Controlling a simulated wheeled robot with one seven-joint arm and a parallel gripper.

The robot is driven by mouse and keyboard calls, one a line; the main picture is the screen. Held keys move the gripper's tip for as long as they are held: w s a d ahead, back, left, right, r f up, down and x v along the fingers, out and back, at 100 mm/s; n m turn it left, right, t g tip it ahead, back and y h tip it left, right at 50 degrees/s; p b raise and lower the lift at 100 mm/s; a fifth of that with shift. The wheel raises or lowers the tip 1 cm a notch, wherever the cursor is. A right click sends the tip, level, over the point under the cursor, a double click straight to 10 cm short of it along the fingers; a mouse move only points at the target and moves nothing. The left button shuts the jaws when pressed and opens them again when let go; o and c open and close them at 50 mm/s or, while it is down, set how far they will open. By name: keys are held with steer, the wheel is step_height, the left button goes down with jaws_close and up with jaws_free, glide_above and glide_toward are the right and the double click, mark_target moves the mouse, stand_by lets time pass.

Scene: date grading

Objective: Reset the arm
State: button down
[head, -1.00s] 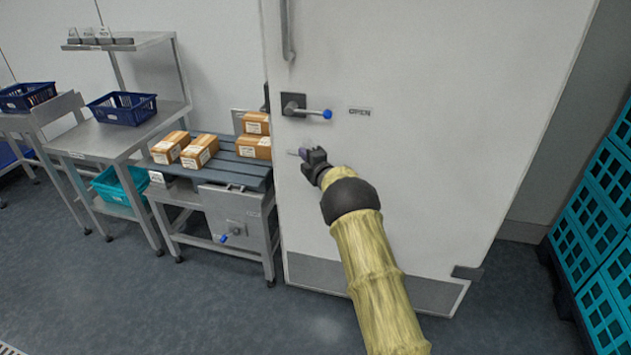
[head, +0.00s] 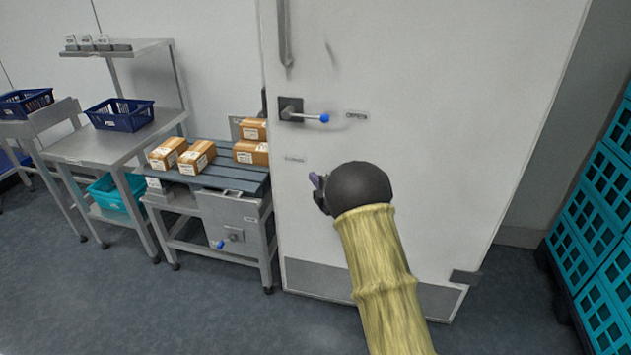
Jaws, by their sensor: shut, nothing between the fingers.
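My gripper (head: 316,186) is in front of the white door (head: 420,110), below and a little right of its lever handle. My dark round wrist hides most of it; only a small part of the fingers shows at the left of the wrist. It is shut and holds nothing. My arm, in a yellow-green sleeve, reaches up from the bottom of the picture. The door's lever handle (head: 303,114) has a blue knob at its end, and my gripper is apart from it.
Left of the door, a slatted bench (head: 222,179) bears several cardboard boxes (head: 198,157). Further left, a steel table (head: 85,146) holds a dark blue basket (head: 120,115). Teal crates (head: 605,205) are stacked at the right edge. Floor between is clear.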

steer(key=shift+d, duration=0.1)
steer(key=s+d+m+g+h, duration=0.4)
steer(key=s+d+m+h, duration=0.3)
steer(key=s+d+m, duration=0.45)
steer(key=s+f+m+g+h, duration=0.1)
steer(key=s+m+g, duration=0.95)
steer(key=s, duration=1.95)
step_height(320, 180, up, 17)
steer(key=m+t+p, duration=0.1)
steer(key=p, duration=1.6)
steer(key=shift+a, duration=0.3)
